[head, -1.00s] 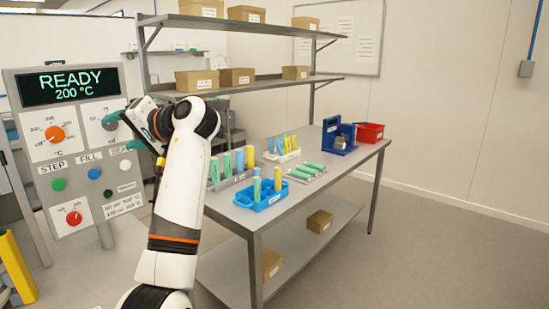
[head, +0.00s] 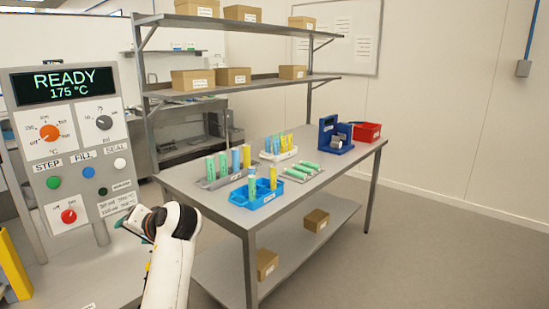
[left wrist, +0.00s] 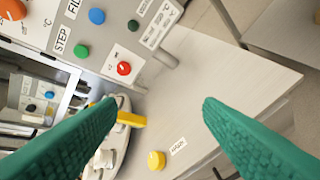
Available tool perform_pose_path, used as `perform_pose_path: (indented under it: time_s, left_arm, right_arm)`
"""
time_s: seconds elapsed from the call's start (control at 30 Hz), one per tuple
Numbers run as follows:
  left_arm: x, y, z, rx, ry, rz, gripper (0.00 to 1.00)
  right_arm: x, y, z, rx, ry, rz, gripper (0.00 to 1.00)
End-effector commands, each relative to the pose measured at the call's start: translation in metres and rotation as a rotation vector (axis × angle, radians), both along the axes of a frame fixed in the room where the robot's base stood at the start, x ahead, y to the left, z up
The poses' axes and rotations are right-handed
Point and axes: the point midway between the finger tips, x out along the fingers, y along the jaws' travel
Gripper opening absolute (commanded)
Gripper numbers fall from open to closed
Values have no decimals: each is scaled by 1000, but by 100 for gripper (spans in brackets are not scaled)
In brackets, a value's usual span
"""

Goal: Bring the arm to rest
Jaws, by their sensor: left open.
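My left gripper (head: 124,222) is low in front of the control panel (head: 88,198), apart from it and empty. In the left wrist view its green fingers (left wrist: 158,105) are spread wide with nothing between them. The panel display (head: 68,84) reads READY 175 °C. Below it are an orange knob (head: 49,132), a grey knob (head: 104,122), and green (head: 54,182), blue (head: 88,172) and white (head: 120,163) buttons. A red knob (head: 68,216) is at the lower left. My right gripper is out of view.
A steel table (head: 215,205) at the right holds a blue tray (head: 240,197) with tubes, a blue fixture (head: 328,138) and a red bin (head: 367,132). In the left wrist view, a yellow button (left wrist: 156,160) sits on the pale surface below the panel.

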Motion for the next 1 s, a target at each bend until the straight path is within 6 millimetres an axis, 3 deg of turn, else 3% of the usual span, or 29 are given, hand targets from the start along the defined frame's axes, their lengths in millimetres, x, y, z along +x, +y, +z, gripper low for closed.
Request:
perform_pose_path:
  time_s: [0.03,0.2,0.3,0.4,0.6,1.0]
  left_arm:
    - [-15,1,-38,-39,23,-18,61]
    - [-82,-12,-148,-216,81,-101,61]
    - [-133,-25,-199,-325,124,-150,61]
    - [-188,-41,-235,-436,169,-195,61]
    - [-267,-68,-265,-601,239,-250,61]
    - [-366,-106,-272,-811,339,-302,61]
  right_arm:
    - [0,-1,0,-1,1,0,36]
    - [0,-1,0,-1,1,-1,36]
    - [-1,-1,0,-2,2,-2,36]
    - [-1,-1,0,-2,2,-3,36]
    - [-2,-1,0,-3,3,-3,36]
    - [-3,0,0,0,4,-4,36]
